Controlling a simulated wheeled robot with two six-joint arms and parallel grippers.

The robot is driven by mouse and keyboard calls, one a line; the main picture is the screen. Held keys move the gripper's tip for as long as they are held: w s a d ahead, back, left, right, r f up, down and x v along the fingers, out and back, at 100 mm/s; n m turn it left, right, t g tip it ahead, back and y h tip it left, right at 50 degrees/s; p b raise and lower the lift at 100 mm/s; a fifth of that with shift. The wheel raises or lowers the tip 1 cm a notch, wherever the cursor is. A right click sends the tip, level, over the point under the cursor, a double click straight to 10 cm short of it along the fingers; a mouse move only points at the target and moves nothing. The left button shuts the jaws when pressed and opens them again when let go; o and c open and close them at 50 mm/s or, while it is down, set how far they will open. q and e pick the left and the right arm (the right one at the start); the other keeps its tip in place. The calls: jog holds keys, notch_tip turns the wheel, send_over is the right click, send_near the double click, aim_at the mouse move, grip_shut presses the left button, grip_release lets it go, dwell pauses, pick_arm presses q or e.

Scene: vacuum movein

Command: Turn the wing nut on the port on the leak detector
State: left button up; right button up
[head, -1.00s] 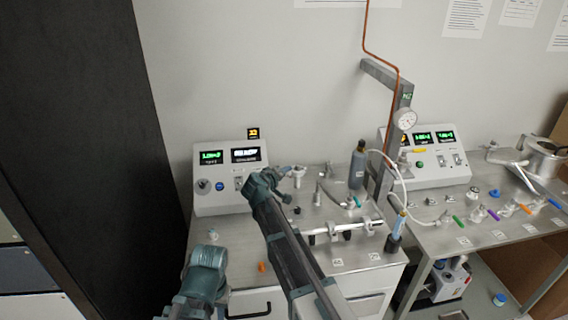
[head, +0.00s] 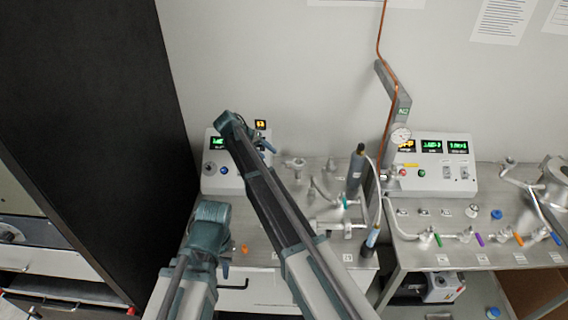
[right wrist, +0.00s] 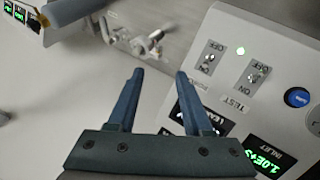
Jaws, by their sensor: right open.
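The leak detector (head: 209,182) is the pale console at the left of the bench, partly hidden by my right arm. Its sloped panel (right wrist: 222,88) with switches and lit displays is close in the right wrist view. A metal port fitting with a clamp (right wrist: 150,43) lies beyond my fingertips there; its wing nut is too small to make out surely. My right gripper (right wrist: 158,74) is open and empty, its fingers apart from the fitting. In the head view, it (head: 268,146) is in front of the console. My left gripper (head: 224,268) is low at the bench's front left; its jaws are unclear.
A dark grey cylinder (head: 356,168), a post with a gauge (head: 400,135) and hoses stand right of my right arm. A second console (head: 433,172) and several coloured-handled valves are on the right bench. A small orange piece (head: 245,248) lies near my left gripper. A black panel (head: 90,130) borders the left.

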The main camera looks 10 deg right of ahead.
aim_at(287, 166)
jog(key=shift+b+x, duration=5.25)
jog(key=shift+x, duration=1.7)
jog(key=shift+r, duration=0.15)
grip_shut()
